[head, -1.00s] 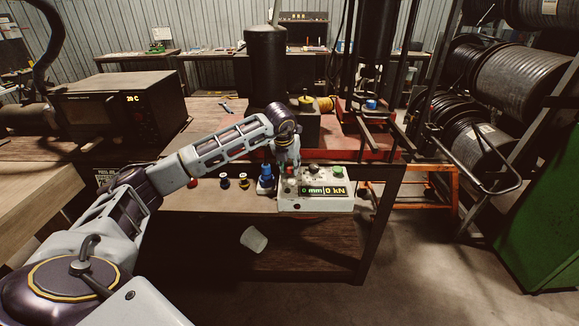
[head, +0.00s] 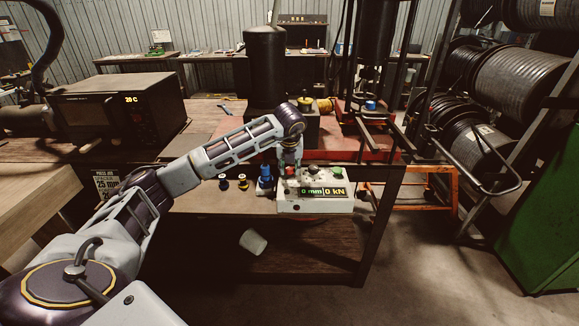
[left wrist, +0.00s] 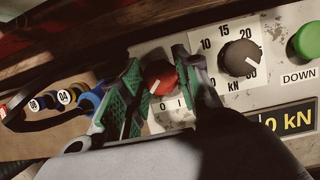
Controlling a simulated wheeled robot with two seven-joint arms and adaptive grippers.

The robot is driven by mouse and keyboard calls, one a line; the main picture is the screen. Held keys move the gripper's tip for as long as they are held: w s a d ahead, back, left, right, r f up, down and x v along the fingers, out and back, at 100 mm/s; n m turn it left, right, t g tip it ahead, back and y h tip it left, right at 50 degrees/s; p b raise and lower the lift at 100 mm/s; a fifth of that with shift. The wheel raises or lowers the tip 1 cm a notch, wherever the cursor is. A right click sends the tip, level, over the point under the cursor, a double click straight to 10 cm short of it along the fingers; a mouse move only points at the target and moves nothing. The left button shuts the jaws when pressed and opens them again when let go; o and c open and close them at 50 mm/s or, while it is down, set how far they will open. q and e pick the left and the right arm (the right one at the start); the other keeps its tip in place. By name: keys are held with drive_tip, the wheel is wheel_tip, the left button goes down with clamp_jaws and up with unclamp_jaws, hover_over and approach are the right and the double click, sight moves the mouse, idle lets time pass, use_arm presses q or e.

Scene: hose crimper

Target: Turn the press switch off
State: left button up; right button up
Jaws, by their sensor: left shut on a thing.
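The press control box (head: 315,207) is a pale panel at the front edge of the bench, with a display reading 0 mm and 0 kN. Its red rotary switch (left wrist: 160,78) has a white pointer mark, tilted down-left in the left wrist view, above the 0 and I labels. My left gripper (head: 289,172) reaches down over the left part of the box. In the left wrist view its green-padded fingers (left wrist: 160,85) are on both sides of the red knob, closed on it. In the head view the switch is mostly hidden by the gripper.
A black kN dial (left wrist: 240,58) and a green DOWN button (left wrist: 306,42) sit right of the switch. Blue (head: 265,182) and dark fittings (head: 243,183) stand left of the box.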

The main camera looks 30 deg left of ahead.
use_arm(q)
drive_tip(key=o, duration=1)
drive_tip(key=shift+c, duration=0.2)
drive_tip(key=shift+o, duration=0.2)
drive_tip(key=shift+r, duration=0.1)
drive_tip(key=shift+v, duration=0.8)
drive_tip(key=v, duration=1)
use_arm(e)
drive_tip(key=shift+w+a, duration=0.15)
drive_tip(key=shift+w, duration=0.05)
